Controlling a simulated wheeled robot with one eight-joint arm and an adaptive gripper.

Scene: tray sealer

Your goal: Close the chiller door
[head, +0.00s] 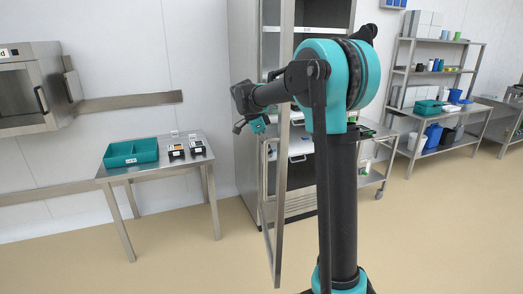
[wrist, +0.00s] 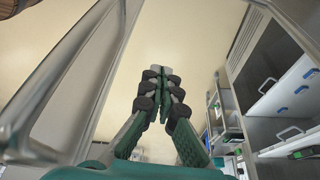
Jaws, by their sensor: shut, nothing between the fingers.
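The chiller (head: 312,20) is a tall steel cabinet against the back wall. Its steel-framed door (head: 279,190) stands open, swung out toward me and seen nearly edge-on in the head view. In the wrist view a door frame bar (wrist: 62,85) runs along the left, and shelves with trays inside the cabinet (wrist: 278,75) show on the right. My gripper (head: 258,125) is up beside the door frame, partly hidden by my own arm. In the wrist view my gripper (wrist: 160,76) has its fingers together with nothing between them. I cannot tell whether it touches the door.
A steel table (head: 160,170) on the left holds a teal bin (head: 130,152) and small dark boxes (head: 186,149). A wall oven-like unit (head: 28,88) is at far left. A low cart (head: 372,178) and a shelf rack (head: 436,70) stand right. Floor before the table is clear.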

